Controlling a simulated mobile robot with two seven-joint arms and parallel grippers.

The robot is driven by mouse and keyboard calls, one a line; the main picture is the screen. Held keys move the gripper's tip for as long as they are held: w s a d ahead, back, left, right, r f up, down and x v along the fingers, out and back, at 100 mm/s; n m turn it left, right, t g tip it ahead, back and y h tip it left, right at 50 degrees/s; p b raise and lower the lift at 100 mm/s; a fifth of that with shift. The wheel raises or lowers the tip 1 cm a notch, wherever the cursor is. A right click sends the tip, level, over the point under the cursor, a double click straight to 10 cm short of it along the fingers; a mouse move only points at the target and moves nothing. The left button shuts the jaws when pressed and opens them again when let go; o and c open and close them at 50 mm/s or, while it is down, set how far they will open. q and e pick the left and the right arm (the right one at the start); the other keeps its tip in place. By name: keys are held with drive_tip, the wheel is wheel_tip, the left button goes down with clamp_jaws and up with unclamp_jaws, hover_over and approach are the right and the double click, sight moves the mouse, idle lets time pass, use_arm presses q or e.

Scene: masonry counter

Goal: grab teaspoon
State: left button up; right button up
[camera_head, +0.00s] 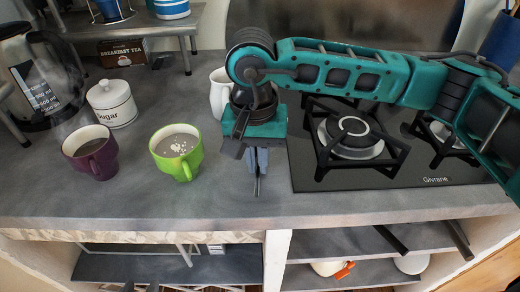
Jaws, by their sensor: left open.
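My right gripper (257,168) points down over the counter, right of the green mug, and its fingers are close together. A thin dark object, possibly the teaspoon (257,188), shows at the fingertips. I cannot tell if it is gripped or lies on the counter. Two dark tips of my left gripper (140,287) show at the bottom edge, low in front of the shelves, apart and empty.
A green mug (190,167) and a purple mug (104,162) stand left of the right gripper. Behind are a sugar jar (112,110), a kettle (42,90) and a white jug (216,98). A gas hob (400,172) lies to the right. The front counter strip is clear.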

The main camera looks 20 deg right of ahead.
clamp_jaws()
drive_tip(key=shift+r, duration=0.1)
